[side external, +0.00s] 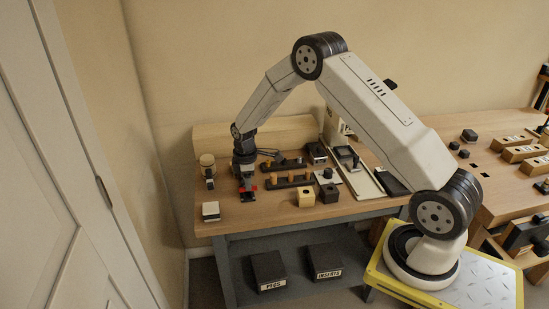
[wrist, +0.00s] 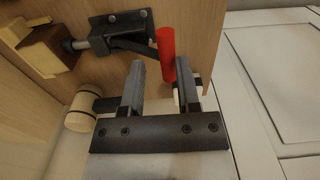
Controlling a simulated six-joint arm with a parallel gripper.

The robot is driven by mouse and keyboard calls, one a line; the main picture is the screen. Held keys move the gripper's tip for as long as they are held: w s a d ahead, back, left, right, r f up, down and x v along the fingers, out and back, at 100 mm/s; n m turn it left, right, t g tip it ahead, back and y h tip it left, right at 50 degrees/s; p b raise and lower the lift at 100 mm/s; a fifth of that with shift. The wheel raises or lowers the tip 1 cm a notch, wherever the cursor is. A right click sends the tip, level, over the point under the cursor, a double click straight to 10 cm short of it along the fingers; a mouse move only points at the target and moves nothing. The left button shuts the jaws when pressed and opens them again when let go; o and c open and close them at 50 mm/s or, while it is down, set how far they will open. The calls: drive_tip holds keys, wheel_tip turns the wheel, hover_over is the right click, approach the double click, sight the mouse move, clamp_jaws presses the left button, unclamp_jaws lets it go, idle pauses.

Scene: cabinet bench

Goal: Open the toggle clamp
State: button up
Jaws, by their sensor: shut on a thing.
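The toggle clamp (wrist: 115,30) is dark metal, mounted on the wooden bench top, with a rod reaching left to a dark-and-pale block (wrist: 45,48) in the wrist view. Its red handle (wrist: 166,48) extends from the right end of the clamp. My gripper (wrist: 160,70) is shut on the red handle, with a finger on each side of it. In the side view my gripper (side external: 246,183) points down at the left part of the bench, and red (side external: 255,187) shows at its fingers. The clamp body is mostly hidden there.
A pale round-headed item (side external: 207,160) stands left of my gripper; a pale cylinder (wrist: 80,110) shows close by in the wrist view. A small white-topped block (side external: 211,210) is at the front left. Peg racks (side external: 288,181) and small blocks (side external: 306,197) stand to the right.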

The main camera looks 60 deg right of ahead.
drive_tip(key=shift+w+d+r, duration=0.1)
drive_tip(key=shift+w+d, duration=0.05)
drive_tip(key=shift+o, duration=0.5)
drive_tip(key=shift+w+d+r, duration=0.3)
drive_tip(key=shift+d+r, duration=0.05)
drive_tip(key=shift+r, duration=0.15)
drive_tip(key=shift+o, duration=0.6)
drive_tip(key=shift+w+d+r, duration=0.35)
drive_tip(key=shift+w+d, duration=0.05)
drive_tip(key=shift+o, duration=0.9)
drive_tip(key=shift+w+d+r, duration=0.25)
drive_tip(key=shift+w+d, duration=0.1)
drive_tip(key=shift+o, duration=0.2)
drive_tip(key=o, duration=0.4)
drive_tip(key=shift+w+d, duration=0.4)
drive_tip(key=shift+c, duration=0.2)
